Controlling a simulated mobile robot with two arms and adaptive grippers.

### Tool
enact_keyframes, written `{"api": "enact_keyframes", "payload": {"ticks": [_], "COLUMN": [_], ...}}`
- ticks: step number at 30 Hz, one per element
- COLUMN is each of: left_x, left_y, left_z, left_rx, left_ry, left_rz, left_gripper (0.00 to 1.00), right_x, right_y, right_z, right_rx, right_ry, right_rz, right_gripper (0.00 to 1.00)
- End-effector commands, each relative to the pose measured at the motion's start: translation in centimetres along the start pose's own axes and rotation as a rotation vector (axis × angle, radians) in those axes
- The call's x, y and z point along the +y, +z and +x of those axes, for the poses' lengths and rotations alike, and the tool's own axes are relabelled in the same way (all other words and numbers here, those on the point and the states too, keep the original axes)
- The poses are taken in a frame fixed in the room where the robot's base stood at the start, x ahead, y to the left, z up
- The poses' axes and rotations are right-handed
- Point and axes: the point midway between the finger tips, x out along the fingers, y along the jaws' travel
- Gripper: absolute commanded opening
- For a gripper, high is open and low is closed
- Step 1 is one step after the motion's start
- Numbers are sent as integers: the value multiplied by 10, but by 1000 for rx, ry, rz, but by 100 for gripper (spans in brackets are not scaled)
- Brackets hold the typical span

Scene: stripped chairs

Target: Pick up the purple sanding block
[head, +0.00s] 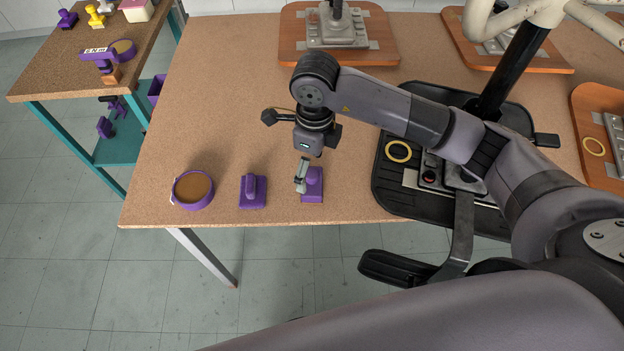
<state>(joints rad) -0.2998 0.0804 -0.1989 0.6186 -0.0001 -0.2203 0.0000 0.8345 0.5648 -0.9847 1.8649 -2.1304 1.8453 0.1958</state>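Two purple sanding blocks with upright knob handles stand near the front edge of the cork-topped table (220,100). One purple sanding block (253,194) stands free. The other purple sanding block (313,189) is to its right, directly beneath my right gripper (305,180). The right gripper points down, with one finger showing at the left of that block's handle. The other finger is hidden, so I cannot tell whether it grips. The block appears to rest on the table. My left gripper is not in view.
A purple round container (193,190) with brown contents is at the left. A black chair part (400,200) with a yellow ring (398,151) lies to the right. A wooden board (290,40) with a grey mechanism is behind. A side table (50,75) holds more items.

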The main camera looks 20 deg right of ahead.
Motion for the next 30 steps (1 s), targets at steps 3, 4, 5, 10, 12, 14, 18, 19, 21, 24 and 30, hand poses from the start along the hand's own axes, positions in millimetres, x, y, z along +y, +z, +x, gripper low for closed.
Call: {"api": "enact_keyframes", "payload": {"ticks": [3,4,5,10,12,14,18,19,21,24,30], "left_x": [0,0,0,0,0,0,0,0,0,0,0], "left_y": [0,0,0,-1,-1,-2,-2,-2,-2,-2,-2], "left_z": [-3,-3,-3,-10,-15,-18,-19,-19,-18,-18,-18], "left_rx": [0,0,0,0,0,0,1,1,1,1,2], "left_ry": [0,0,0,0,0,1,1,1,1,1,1], "left_rz": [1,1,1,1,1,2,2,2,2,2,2], "left_gripper": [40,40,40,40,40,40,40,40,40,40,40], "right_x": [1,0,0,2,2,2,1,1,1,1,1], "right_y": [0,0,0,2,4,4,5,5,5,5,5], "right_z": [12,14,16,30,40,50,66,67,69,69,69], "right_rx": [1,0,0,2,3,3,0,-1,-1,-2,-1], "right_ry": [2,1,0,4,4,3,2,1,0,0,0], "right_rz": [-1,-1,-1,0,0,1,0,0,-1,-1,-1], "right_gripper": [98,98,98,98,98,98,98,98,98,98,90]}}
